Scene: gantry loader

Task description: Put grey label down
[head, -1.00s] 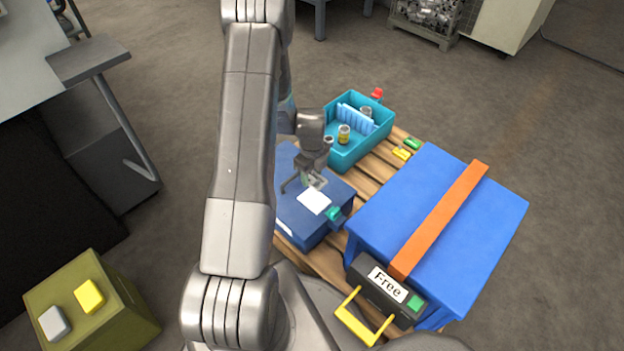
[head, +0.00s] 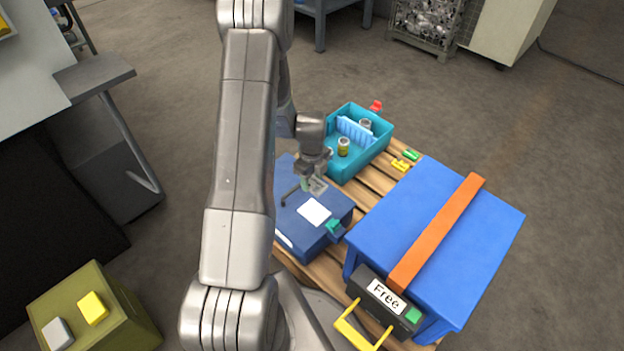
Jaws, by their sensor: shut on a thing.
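My gripper (head: 312,187) is above the far part of the dark blue box (head: 334,229), just beyond a white square (head: 313,211) on its lid. It is shut on a small pale grey piece (head: 319,187), which looks like the grey label. The piece is small and partly covered by the fingers. I cannot tell whether it touches the lid. A green latch (head: 335,227) is at the box's right side. My arm hides the box's left part.
A teal bin (head: 375,158) with jars and a light blue rack stands behind. A larger blue case (head: 480,235) with an orange strap and a "Free" plate (head: 385,290) is at right. Yellow and grey blocks lie on an olive box (head: 130,338) at lower left.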

